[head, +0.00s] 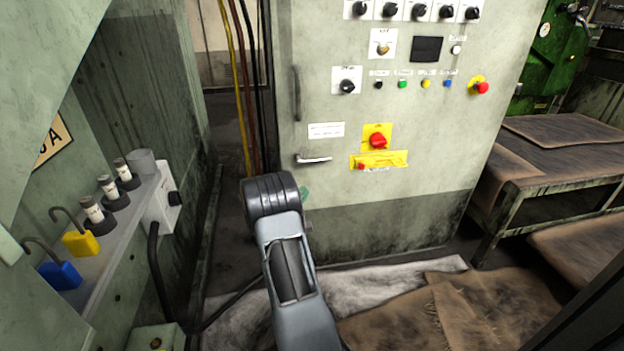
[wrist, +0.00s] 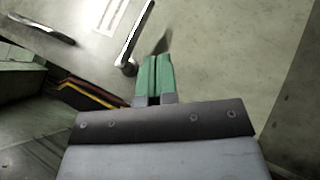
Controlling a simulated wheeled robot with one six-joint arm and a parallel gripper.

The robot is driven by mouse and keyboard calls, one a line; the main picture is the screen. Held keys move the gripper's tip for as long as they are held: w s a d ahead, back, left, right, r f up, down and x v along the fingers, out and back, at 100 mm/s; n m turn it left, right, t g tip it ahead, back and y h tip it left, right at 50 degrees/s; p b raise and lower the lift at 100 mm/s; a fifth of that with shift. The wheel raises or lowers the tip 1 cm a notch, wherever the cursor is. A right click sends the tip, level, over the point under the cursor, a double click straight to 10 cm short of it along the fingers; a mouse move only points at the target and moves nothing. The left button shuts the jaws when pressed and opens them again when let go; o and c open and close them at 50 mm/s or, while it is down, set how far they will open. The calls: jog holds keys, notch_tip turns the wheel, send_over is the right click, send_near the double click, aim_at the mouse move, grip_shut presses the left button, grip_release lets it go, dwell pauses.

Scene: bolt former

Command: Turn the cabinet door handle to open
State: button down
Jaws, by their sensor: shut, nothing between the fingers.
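The grey-green cabinet (head: 410,205) stands ahead, its door shut as far as I can see. Its metal lever handle (head: 313,159) lies about level below a white label in the head view. In the wrist view the lever handle (wrist: 134,38) runs slanted, just beyond and left of the fingertips. My gripper (head: 304,193) is below the handle in the head view, mostly hidden behind my arm. In the wrist view my gripper (wrist: 154,58) shows two green fingers closed together with nothing between them. I cannot tell whether they touch the handle.
A dark vertical pull handle (head: 296,93) is above the lever. A red rotary switch (head: 377,140) on yellow is to the right. A green-grey machine with a ledge of padlocks (head: 80,243) stands at left. A metal bench (head: 560,160) is at right. Cardboard (head: 440,310) covers the floor.

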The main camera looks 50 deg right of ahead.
jog(key=shift+v, duration=1.45)
